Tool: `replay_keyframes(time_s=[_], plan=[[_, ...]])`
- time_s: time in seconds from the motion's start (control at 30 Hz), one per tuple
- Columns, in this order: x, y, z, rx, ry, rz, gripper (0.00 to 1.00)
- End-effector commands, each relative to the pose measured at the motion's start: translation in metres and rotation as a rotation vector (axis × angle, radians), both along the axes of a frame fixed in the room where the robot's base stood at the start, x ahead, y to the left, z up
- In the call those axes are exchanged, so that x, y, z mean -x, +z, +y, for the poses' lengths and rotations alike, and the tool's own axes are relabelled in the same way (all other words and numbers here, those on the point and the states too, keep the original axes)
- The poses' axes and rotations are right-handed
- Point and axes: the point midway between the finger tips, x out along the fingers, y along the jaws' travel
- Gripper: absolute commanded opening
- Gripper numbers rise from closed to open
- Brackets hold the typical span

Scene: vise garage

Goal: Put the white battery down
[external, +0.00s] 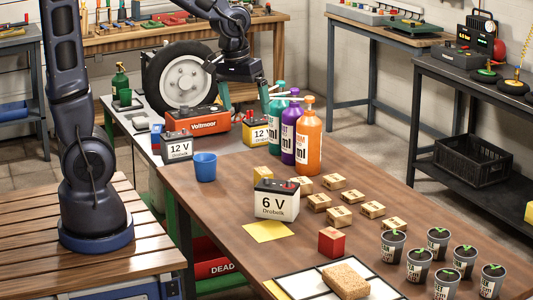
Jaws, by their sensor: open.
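A white-sided battery marked 6 V (276,203) stands upright on the brown table, with a dark top and a red terminal cap. The fingertips are partly hidden by the bottles, so the exact height is unclear.
A red Voltmoor unit (197,121), a tyre (178,78) and several bottles (308,140) surround the gripper. A blue cup (205,166), small boxes (338,216), a yellow note (269,231), a red box (332,242) and plant pots (419,266) occupy the brown table.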

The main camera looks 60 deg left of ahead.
Motion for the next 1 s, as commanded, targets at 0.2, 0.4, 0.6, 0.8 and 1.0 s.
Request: replay_keyframes(time_s=[0.2,0.4,0.6,0.8,1.0], plan=[[0.042,0.04,0.004,-0.024,-0.116,-0.073,1.0],[0.082,0.067,0.007,-0.058,-0.221,-0.133,1.0],[0.123,0.087,0.01,-0.103,-0.322,-0.189,1.0],[0.154,0.098,0.011,-0.145,-0.398,-0.229,1.0],[0.166,0.1,0.011,-0.164,-0.429,-0.241,1.0]])
